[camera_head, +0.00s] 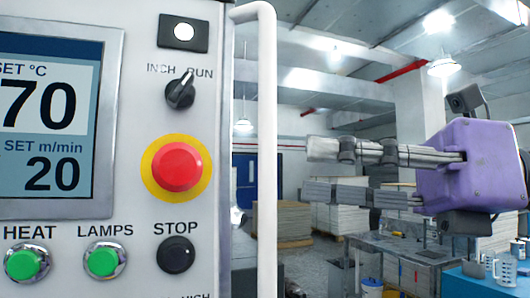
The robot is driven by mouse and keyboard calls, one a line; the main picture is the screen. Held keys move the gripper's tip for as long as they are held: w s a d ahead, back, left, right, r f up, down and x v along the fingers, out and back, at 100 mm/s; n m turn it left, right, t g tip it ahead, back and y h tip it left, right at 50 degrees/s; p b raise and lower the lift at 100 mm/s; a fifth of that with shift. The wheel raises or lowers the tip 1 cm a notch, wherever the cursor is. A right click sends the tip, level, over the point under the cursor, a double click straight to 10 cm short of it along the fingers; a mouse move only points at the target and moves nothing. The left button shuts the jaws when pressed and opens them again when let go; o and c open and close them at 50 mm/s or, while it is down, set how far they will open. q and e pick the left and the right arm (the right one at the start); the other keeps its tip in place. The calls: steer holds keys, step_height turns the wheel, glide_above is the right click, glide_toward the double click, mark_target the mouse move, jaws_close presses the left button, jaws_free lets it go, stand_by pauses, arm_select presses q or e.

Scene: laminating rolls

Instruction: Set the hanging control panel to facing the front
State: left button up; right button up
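The control panel (134,150) fills the left half of the head view, close up, with its face toward me. A white vertical handle bar (265,150) runs along its right edge. My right gripper (308,169) has a purple body and grey fingers that point left toward the bar. The fingers are apart with a clear gap between them, and nothing is between them. The fingertips appear to the right of the bar; how far apart they are in depth I cannot tell. My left gripper is not in view.
The panel bears a screen (50,130), a red stop button (177,170), a selector knob (180,90) and green buttons (103,261). Behind are a metal workbench (410,250), stacked sheets (340,218) and a blue table (470,284) with clear jugs (505,268).

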mark_target(268, 127)
steer(key=a+r, duration=0.1)
steer(key=a, duration=0.1)
steer(key=a+r+n+t+h+p, duration=0.1)
steer(key=a, duration=0.1)
steer(key=s+a+r+t, duration=0.1)
steer(key=a, duration=0.1)
steer(key=shift+a+r+n+h+p, duration=0.15)
steer(key=shift+a+n+h+p, duration=0.15)
steer(key=shift+a+p, duration=0.1)
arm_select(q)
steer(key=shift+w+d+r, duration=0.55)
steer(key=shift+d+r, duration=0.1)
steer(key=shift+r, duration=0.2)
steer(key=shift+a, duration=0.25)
arm_select(e)
jaws_close()
